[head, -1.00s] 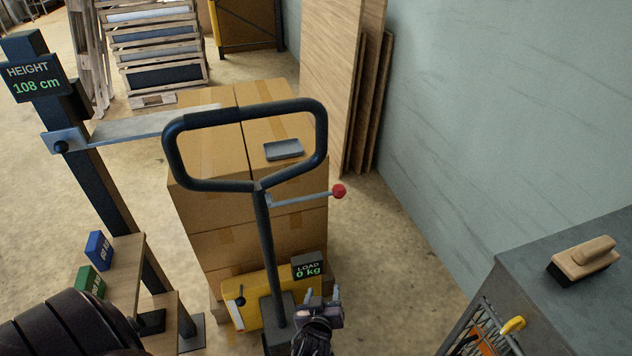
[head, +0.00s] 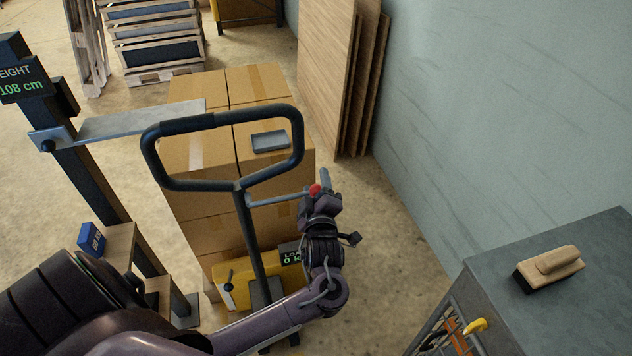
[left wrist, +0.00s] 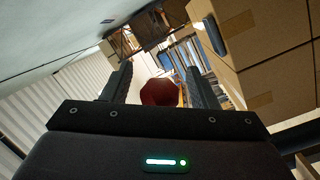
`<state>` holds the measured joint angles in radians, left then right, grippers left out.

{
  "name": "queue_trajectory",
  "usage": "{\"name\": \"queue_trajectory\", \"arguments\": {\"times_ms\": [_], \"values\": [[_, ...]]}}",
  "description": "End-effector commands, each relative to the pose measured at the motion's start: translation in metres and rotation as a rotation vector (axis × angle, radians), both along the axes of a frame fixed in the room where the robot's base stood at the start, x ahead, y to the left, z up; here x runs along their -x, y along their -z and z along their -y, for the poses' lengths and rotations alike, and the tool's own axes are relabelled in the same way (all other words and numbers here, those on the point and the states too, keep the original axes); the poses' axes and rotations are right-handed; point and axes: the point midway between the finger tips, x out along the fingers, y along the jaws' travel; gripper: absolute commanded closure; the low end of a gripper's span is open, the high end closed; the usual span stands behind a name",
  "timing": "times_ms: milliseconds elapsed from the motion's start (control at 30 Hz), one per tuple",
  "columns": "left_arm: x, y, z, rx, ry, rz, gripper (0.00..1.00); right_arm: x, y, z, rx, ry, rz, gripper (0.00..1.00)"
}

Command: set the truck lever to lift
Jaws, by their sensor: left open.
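The truck's lever (head: 275,199) is a thin grey rod that sticks out to the right from the handle's shaft, with a red knob (head: 315,190) at its end. The dark loop handle (head: 222,119) stands upright in front of the stacked boxes. My left gripper (head: 322,188) is open at the knob, with its fingers pointing up and away. In the left wrist view the red knob (left wrist: 162,92) shows between the two open fingers; whether it touches them I cannot tell. My right gripper is not in view.
Cardboard boxes (head: 196,195) stand behind the handle, with a small grey tray (head: 270,141) on top. A height gauge (head: 85,190) stands at the left. A grey cabinet (head: 590,290) with a brush (head: 550,268) is at the right. Wooden boards (head: 327,75) lean on the wall.

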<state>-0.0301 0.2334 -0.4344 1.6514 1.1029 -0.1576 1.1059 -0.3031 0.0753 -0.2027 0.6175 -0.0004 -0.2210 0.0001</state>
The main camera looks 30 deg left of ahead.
Motion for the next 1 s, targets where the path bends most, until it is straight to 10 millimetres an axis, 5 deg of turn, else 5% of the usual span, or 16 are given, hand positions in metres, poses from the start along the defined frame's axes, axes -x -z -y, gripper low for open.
{"name": "queue_trajectory", "arguments": {"times_ms": [300,700,1000], "values": [[-0.0024,0.0006,-0.0022,0.000,-0.001,-0.001,0.48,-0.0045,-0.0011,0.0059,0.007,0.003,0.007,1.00],[-0.0022,0.0006,-0.0022,0.000,-0.001,-0.001,1.00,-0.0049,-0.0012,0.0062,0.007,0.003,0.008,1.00],[-0.0018,0.0055,-0.0024,-0.017,-0.002,-0.021,1.00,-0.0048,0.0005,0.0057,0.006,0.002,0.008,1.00]]}}
